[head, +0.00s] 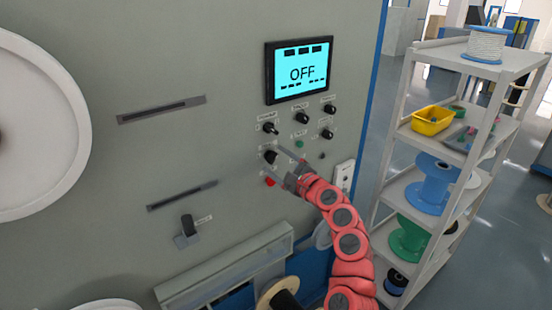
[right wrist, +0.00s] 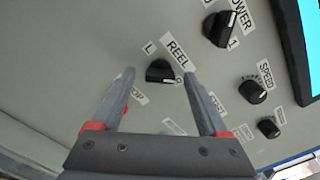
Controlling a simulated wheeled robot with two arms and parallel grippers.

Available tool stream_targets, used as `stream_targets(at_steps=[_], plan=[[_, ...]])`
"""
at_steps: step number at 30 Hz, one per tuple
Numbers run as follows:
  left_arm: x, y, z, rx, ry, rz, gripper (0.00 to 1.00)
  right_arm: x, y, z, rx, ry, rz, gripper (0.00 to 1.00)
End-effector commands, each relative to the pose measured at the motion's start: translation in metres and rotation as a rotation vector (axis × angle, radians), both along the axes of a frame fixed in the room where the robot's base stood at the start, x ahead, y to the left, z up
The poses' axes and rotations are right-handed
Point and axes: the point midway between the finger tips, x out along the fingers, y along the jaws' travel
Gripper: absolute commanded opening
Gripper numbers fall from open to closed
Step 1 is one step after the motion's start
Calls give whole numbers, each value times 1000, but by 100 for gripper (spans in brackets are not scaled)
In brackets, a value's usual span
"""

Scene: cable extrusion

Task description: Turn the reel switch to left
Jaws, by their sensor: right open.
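The reel switch (head: 270,157) is a black knob on the grey panel, below the power switch (head: 269,128). My right gripper (head: 271,159) is open at the panel. In the right wrist view its two fingertips (right wrist: 158,75) are on either side of the reel switch, with a visible gap to each side; whether they touch the panel cannot be told. My left gripper is not in view.
A red button (head: 269,182) lies below the reel switch, close to my right fingers. The speed knob (right wrist: 253,91) is to the right. A shelf cart (head: 478,68) with spools and bins stands at the right.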

Motion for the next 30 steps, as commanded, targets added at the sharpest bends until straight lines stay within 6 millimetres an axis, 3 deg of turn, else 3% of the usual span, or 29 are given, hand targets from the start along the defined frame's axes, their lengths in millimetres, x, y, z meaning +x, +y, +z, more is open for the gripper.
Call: stream_targets(at_steps=[15,27,30], plan=[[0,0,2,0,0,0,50,9,4,-1,-1,3,-4,76],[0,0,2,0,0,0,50,9,4,-1,0,2,-4,4],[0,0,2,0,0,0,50,9,4,-1,0,2,-4,0]])
